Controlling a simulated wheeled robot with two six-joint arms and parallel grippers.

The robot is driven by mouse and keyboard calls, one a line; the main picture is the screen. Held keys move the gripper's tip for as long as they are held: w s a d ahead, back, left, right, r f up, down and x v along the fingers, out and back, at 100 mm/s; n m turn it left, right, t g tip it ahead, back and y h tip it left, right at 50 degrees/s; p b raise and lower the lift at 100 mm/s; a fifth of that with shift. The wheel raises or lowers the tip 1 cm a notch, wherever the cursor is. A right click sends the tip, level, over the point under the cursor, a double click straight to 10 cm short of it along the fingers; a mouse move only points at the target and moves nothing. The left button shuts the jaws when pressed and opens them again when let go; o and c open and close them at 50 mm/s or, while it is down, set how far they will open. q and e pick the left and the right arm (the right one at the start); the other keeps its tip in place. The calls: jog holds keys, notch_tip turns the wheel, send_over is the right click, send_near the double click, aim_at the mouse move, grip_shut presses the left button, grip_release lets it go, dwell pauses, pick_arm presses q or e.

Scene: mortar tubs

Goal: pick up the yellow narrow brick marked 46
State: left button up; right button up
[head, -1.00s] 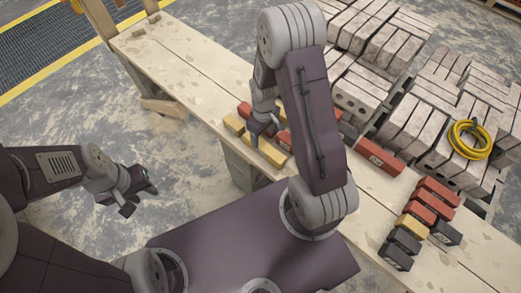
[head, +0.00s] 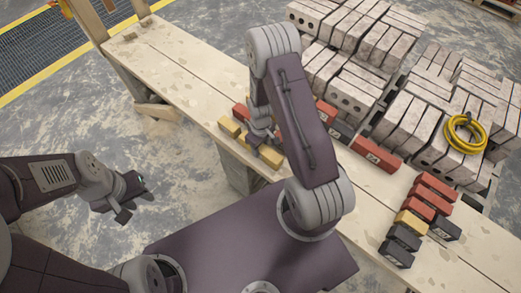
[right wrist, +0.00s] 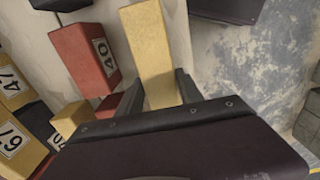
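A yellow narrow brick (right wrist: 150,50) runs between the two fingers of my right gripper (right wrist: 160,85) in the right wrist view. One finger is close along each side of it; I cannot tell whether they press on it. No number shows on its visible faces. In the head view my right gripper (head: 262,140) is low over the row of bricks, at the yellow brick (head: 271,157) near the table's front edge. My left gripper (head: 122,197) is empty and away from the table, over the floor; its fingers look apart.
In the right wrist view, a red brick marked 40 (right wrist: 88,55) is just left of the yellow brick, with other yellow bricks (right wrist: 15,85) further left. More coloured bricks (head: 430,195) lie at the right of the table (head: 170,60). Grey blocks (head: 400,120) are stacked behind.

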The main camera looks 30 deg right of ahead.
grip_shut()
jog(key=shift+r, duration=0.1)
jog(key=shift+w+r, duration=0.1)
jog(key=shift+r, duration=0.4)
notch_tip(320, 180, up, 3)
jog(key=shift+r+p, duration=0.1)
jog(key=shift+p, duration=0.3)
jog(key=s+d+r, duration=0.6)
jog(key=s+d, duration=0.1)
jog(key=s, duration=0.2)
jog(key=shift+s+r+p, duration=0.25)
jog(key=shift+r+p, duration=0.1)
jog(key=shift+p, duration=0.1)
